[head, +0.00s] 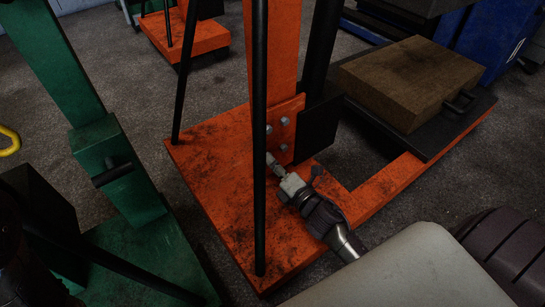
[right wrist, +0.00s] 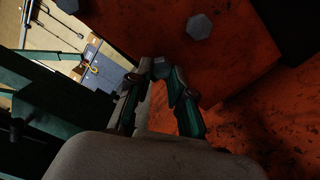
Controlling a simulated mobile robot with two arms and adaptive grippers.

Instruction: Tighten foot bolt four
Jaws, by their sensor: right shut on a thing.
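An orange jack column (head: 272,45) carries a bolted foot plate (head: 289,132) near its base. Several grey hex bolts sit on the plate, one at its upper right (head: 284,121) and one at its left (head: 268,129). My right gripper (head: 279,172) reaches in from the lower right to the plate's lower left corner. Its fingers are shut on the lower left bolt (right wrist: 160,68), whose head is mostly hidden between the fingertips. Another bolt head (right wrist: 198,27) shows bare in the right wrist view. My left gripper is not in view.
A thin black rod (head: 260,120) stands in front of the plate. A brown block (head: 412,80) rests on a black platform at the right. A green jack (head: 108,170) stands at the left. The orange base plate (head: 215,165) spreads below the gripper.

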